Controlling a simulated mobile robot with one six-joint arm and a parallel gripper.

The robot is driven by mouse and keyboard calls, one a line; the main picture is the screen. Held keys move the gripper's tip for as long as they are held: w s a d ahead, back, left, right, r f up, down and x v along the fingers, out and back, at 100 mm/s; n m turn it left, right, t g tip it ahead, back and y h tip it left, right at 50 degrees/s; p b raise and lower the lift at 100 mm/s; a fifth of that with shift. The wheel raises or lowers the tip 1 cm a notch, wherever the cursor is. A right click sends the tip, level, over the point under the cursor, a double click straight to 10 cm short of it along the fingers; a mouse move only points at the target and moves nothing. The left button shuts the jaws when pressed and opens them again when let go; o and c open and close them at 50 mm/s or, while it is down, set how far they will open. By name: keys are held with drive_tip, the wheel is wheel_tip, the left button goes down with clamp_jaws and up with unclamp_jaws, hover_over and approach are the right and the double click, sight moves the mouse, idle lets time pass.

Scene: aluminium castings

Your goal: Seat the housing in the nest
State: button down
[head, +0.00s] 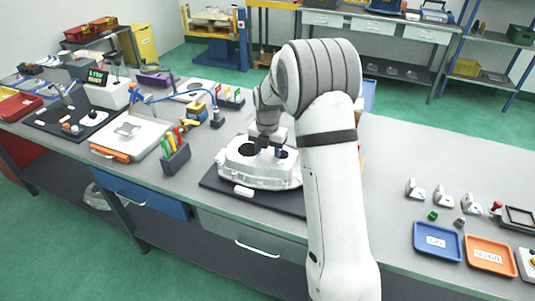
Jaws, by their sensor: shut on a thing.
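The housing (247,172) is a pale silver-white casting with round dark openings in its top. It sits over a dark flat base (275,203) on the grey bench, partly hidden by my arm. My gripper (268,148) points down at the top of the housing, with its fingers at the openings, and is shut on the housing. The nest cannot be told apart under the housing. I cannot tell whether the housing rests fully on the base or is slightly raised. A small white block (244,191) lies at the base's front edge.
At right are a blue tray (437,241), an orange tray (490,256) and several small brackets (440,195).

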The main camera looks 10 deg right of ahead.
sight(267, 152)
drive_tip(key=shift+w+f+b, duration=0.1)
drive_tip(key=shift+f+b, duration=0.35)
drive_tip(key=shift+f, duration=0.15)
drive_tip(key=c, duration=1)
unclamp_jaws()
drive_tip(key=o, duration=0.3)
drive_tip(key=shift+o, duration=0.2)
drive_tip(key=shift+f, duration=0.15)
wheel_tip(267, 152, up, 7)
drive_tip(key=shift+b, duration=0.3)
drive_tip(key=shift+r, duration=0.5)
